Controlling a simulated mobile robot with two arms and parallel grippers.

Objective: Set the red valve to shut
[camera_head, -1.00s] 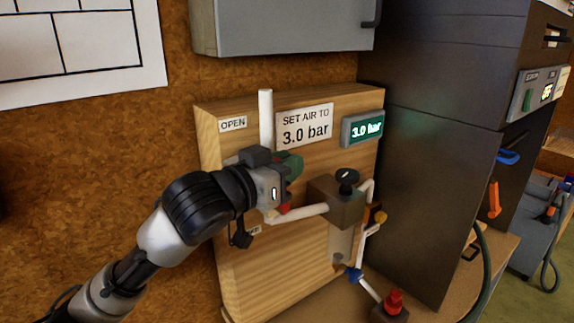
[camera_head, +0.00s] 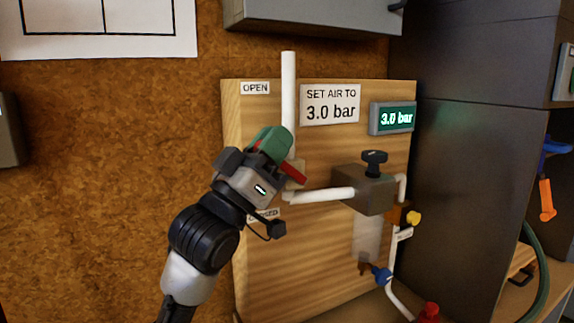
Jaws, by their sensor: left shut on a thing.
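The red valve's lever (camera_head: 293,173) sits on the white pipe of the wooden panel (camera_head: 290,255). My left gripper (camera_head: 274,152), with green at its tip, is shut on the lever and covers much of it. A red end shows at the lower right of the fingers, tilted down to the right. The OPEN label (camera_head: 255,88) is above the gripper. The lower label (camera_head: 266,214), ending in "SED", is partly hidden by the gripper. My right gripper is not in view.
A grey regulator block (camera_head: 368,190) with a black knob (camera_head: 375,160) stands right of the valve. The display (camera_head: 392,118) reads 3.0 bar. A yellow knob (camera_head: 414,218), a blue valve (camera_head: 382,276) and a red knob (camera_head: 429,313) are lower right. A dark cabinet (camera_head: 460,180) borders the panel.

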